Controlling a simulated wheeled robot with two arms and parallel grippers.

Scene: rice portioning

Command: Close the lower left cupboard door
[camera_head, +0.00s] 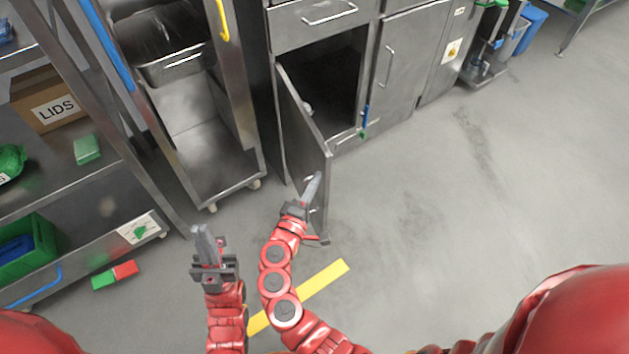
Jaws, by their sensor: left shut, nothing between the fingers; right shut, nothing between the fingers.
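The lower left cupboard door (300,141) is a grey metal panel. It stands wide open, swung out from its left side toward me, and the dark cupboard inside (327,80) shows behind it. My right gripper (313,187) is shut and empty, in front of the door's lower part near its free edge. I cannot tell if it touches the door. My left gripper (203,240) is shut and empty, to the left of the door above the floor.
A wheeled metal rack (215,165) stands just left of the cupboard. Shelves with a LIDS box (50,98) are at far left. A closed cupboard door (398,70) is to the right. A red and green block (115,275) lies on the floor. The floor at right is clear.

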